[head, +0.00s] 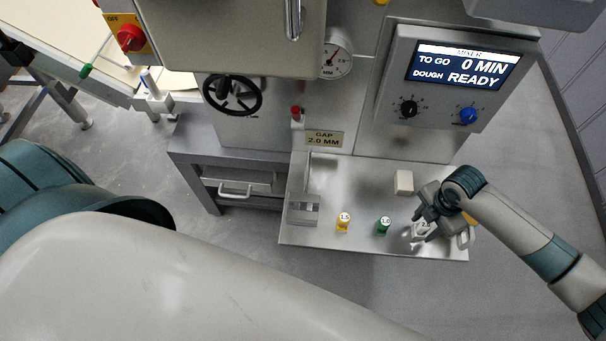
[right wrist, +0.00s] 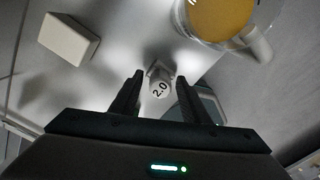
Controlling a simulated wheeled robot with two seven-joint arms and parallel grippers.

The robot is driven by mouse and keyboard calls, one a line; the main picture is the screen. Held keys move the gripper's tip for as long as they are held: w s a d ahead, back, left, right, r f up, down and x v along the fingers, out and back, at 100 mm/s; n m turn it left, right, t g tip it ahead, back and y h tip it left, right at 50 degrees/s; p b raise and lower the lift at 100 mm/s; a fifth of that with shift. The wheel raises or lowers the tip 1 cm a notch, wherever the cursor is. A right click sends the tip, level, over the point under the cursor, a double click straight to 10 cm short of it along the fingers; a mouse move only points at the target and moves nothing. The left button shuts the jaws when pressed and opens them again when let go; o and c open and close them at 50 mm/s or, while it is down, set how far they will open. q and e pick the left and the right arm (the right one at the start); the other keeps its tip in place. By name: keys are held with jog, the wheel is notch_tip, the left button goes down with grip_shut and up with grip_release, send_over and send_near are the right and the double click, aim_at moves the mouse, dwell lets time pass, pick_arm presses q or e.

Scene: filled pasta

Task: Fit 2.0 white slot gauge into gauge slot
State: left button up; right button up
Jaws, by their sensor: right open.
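The white slot gauge marked 2.0 (right wrist: 160,86) shows in the right wrist view, standing between the two fingers of my right gripper (right wrist: 160,100). The fingers are apart, with a gap on each side of the gauge. In the head view my right gripper (head: 424,230) is over the right front of the metal shelf, and it largely hides the gauge. A grey slotted bracket (head: 303,209) stands at the shelf's left end, below the GAP 2.0 MM sign (head: 323,138); I cannot tell whether it is the gauge slot. My left gripper is out of view.
The yellow 1.5 gauge (head: 343,223) and green 1.0 gauge (head: 383,225) stand left of my right gripper on the shelf (head: 300,236). A pale block (head: 404,182) lies behind. A jug of yellow liquid (right wrist: 222,16) is close by. The shelf's middle is clear.

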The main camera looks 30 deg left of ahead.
jog(key=shift+p, duration=0.3)
jog(key=c, duration=1.1)
jog(key=shift+o, duration=0.2)
jog(key=shift+r+p, duration=0.6)
jog(key=shift+p, duration=0.15)
jog(key=shift+r, duration=0.2)
dwell(0.6)
jog(key=shift+r+p, duration=2.6)
jog(key=shift+p, duration=0.1)
grip_shut()
